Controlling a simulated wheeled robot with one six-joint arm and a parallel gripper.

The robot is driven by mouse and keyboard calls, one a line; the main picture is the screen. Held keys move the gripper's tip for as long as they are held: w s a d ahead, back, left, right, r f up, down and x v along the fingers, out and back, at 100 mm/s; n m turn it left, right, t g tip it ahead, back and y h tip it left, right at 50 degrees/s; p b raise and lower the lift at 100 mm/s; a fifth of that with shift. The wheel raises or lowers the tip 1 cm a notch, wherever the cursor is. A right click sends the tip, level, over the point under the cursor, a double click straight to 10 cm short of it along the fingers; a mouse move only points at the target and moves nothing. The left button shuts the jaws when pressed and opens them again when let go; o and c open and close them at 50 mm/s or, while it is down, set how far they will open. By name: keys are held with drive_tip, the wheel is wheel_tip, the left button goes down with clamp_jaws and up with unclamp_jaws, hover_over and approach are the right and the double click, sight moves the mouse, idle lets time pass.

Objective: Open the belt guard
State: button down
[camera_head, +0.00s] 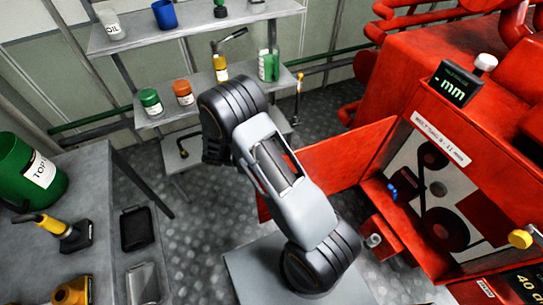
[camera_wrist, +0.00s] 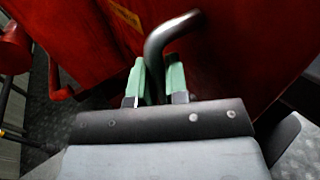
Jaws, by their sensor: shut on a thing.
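The belt guard (camera_head: 335,163) is a red panel at the left side of the red machine in the head view. It stands swung outward, and the belts and pulleys (camera_head: 444,228) behind it are exposed. My arm covers part of the guard. In the wrist view, my gripper (camera_wrist: 156,68) has its green fingertips closed around a dark bent handle (camera_wrist: 168,36) in front of a red surface (camera_wrist: 225,50). In the head view the gripper is hidden behind my arm.
A shelf (camera_head: 205,93) with bottles and jars stands at the back. A grey bench (camera_head: 75,175) with a green drum (camera_head: 28,170) is at the left. Floor (camera_head: 190,205) shows between bench and machine.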

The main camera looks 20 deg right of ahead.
drive_tip(key=shift+w, duration=0.1)
idle(0.3)
drive_tip(key=c, duration=1.1)
unclamp_jaws()
drive_tip(key=shift+c, duration=0.2)
